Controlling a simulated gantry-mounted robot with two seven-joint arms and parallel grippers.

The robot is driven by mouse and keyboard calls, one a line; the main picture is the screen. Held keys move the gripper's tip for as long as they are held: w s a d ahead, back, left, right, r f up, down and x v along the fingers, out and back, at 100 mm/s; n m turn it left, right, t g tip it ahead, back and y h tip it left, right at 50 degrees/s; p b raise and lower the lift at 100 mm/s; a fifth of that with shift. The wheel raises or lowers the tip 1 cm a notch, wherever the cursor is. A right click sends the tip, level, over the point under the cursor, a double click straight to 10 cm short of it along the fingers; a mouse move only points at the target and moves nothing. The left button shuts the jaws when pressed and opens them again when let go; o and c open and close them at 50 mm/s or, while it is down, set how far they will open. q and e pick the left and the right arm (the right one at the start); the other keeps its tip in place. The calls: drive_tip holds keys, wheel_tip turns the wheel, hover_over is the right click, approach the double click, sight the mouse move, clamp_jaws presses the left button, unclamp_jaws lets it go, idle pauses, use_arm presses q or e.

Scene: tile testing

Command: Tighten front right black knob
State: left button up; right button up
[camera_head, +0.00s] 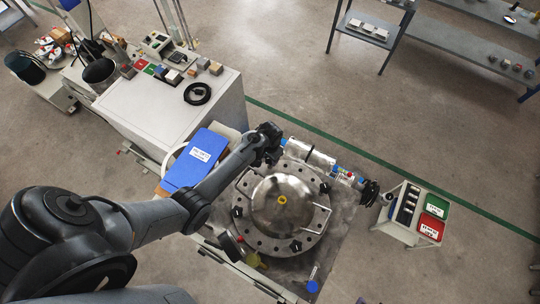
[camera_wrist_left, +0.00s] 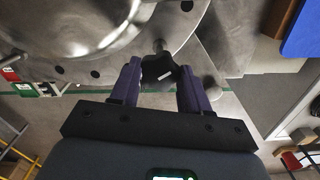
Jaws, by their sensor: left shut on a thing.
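The round steel vessel lid (camera_head: 278,205) with a yellow centre piece sits in a flat plate, with black knobs around its flange. Black knobs show at the flange's right (camera_head: 325,187), left (camera_head: 237,212) and lower (camera_head: 295,246) sides. My left gripper (camera_head: 268,152) reaches the upper left edge of the flange. In the left wrist view, its two purple fingers (camera_wrist_left: 160,80) are closed on a black knob (camera_wrist_left: 158,70) on a short stem at the flange's edge. In the head view my gripper hides this knob. My right gripper is in neither view.
A silver cylinder with blue fittings (camera_head: 310,156) lies close beside my left gripper. A blue board (camera_head: 194,160) and a white cabinet (camera_head: 170,110) stand to the left. A small cart with green and red bins (camera_head: 409,230) stands right.

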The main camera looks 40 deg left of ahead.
use_arm(q)
drive_tip(key=m+p, duration=0.2)
drive_tip(key=m, duration=0.1)
drive_tip(key=shift+r+m, duration=0.2)
drive_tip(key=shift+m, duration=0.1)
drive_tip(key=m+p, duration=0.1)
drive_tip(key=m, duration=0.2)
drive_tip(key=shift+f+m, duration=0.1)
drive_tip(key=shift+m, duration=0.2)
drive_tip(key=m, duration=0.3)
drive_tip(key=shift+m, duration=2.6)
drive_tip(key=o, duration=1.1)
drive_tip(key=shift+c, duration=0.2)
